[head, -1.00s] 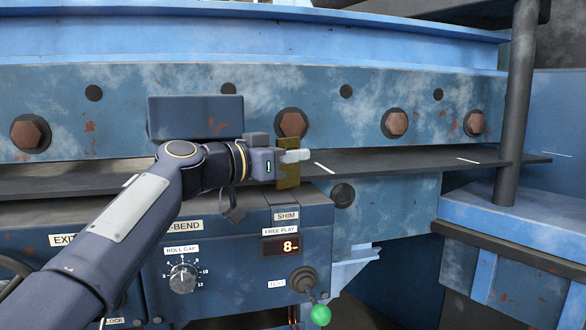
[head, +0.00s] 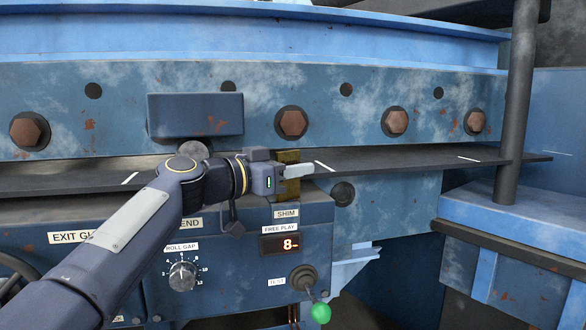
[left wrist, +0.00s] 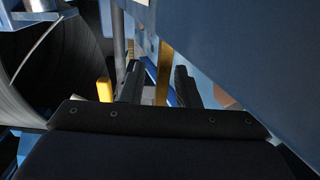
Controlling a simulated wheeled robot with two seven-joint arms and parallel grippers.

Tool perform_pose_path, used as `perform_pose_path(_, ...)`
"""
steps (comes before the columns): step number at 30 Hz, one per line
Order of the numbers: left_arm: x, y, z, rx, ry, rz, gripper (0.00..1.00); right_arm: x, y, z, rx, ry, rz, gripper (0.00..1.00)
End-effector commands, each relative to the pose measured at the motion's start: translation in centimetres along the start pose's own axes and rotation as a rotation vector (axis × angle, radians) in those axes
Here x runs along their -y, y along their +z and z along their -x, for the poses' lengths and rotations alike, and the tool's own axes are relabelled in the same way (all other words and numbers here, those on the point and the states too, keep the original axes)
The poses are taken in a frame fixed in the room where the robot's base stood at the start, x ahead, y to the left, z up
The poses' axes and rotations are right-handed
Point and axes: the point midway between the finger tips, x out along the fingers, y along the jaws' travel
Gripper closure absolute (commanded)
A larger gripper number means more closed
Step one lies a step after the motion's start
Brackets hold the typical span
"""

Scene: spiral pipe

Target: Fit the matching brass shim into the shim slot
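My left gripper (head: 292,172) is at the SHIM label (head: 286,214), level with the dark sheet's edge. A brass shim (head: 290,156) stands upright behind its fingers, showing above and below them. In the left wrist view the brass strip (left wrist: 163,75) runs between the two dark fingers (left wrist: 158,84), with gaps visible on both sides, so the fingers look open around it. The shim slot is hidden behind the gripper and shim, so I cannot tell how deep the shim sits. My right gripper is not in view.
The dark sheet (head: 400,159) runs across the machine. Below are the FREE PLAY display (head: 288,244) reading 8, the ROLL GAP dial (head: 182,275) and a green-knobbed TEST lever (head: 320,313). A dark post (head: 516,110) stands at right. A yellow piece (left wrist: 104,90) shows in the left wrist view.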

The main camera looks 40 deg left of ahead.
Motion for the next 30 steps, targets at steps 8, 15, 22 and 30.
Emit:
perform_pose_path(8,0.0,0.2,0.6,-0.002,-0.003,-0.002,0.71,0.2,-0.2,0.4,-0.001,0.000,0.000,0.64)
perform_pose_path(15,-0.2,1.2,5.1,-0.004,-0.001,-0.004,0.71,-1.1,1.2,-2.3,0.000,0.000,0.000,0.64)
perform_pose_path(22,-0.2,0.9,7.5,-0.001,0.000,-0.001,0.71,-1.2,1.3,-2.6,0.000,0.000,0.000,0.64)
perform_pose_path(30,-0.2,0.8,7.8,0.000,0.000,0.000,0.71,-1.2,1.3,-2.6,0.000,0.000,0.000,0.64)
